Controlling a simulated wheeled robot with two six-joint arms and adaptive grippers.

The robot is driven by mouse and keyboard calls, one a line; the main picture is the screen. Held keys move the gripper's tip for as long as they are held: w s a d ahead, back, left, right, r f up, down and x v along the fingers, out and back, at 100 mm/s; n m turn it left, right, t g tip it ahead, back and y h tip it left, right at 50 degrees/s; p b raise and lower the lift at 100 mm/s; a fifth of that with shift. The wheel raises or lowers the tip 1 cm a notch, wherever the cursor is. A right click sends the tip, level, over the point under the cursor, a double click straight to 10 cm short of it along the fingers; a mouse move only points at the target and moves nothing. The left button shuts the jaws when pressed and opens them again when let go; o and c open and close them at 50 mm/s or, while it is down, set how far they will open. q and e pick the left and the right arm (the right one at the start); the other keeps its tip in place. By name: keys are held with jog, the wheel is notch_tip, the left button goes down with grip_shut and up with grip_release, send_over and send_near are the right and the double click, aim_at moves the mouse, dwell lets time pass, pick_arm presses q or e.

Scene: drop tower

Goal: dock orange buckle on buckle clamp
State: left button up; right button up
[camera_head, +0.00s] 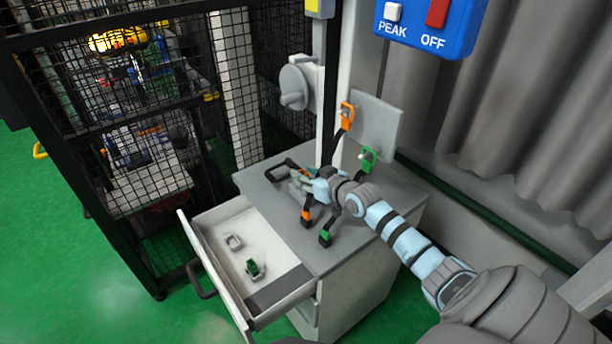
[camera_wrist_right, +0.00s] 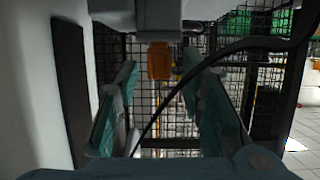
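My right gripper (camera_head: 302,183) is low over the grey cabinet top, its arm coming in from the lower right. In the right wrist view its two teal fingers (camera_wrist_right: 165,100) stand apart. An orange piece (camera_wrist_right: 158,61) shows between and beyond them, below a grey part; I see no finger contact. An orange buckle (camera_head: 347,114) on a black strap is up at the pale wall plate. Another orange end (camera_head: 306,215) of a black strap is on the cabinet top. I cannot tell which part is the buckle clamp. My left gripper is out of view.
A green buckle (camera_head: 368,158) hangs below the plate, and a green strap end (camera_head: 325,237) is on the cabinet top (camera_head: 278,203). The open drawer (camera_head: 222,268) holds a pale buckle and a green one. A mesh cage (camera_head: 110,130) stands left. A black strap crosses the wrist view.

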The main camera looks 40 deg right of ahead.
jog(key=shift+r, duration=0.15)
jog(key=shift+s+r+p, duration=0.15)
jog(key=shift+s+p, duration=0.1)
jog(key=shift+p, duration=0.1)
jog(key=p+v, duration=0.9)
jog(key=v, duration=0.2)
jog(key=shift+s, duration=0.25)
jog(key=shift+a, duration=0.1)
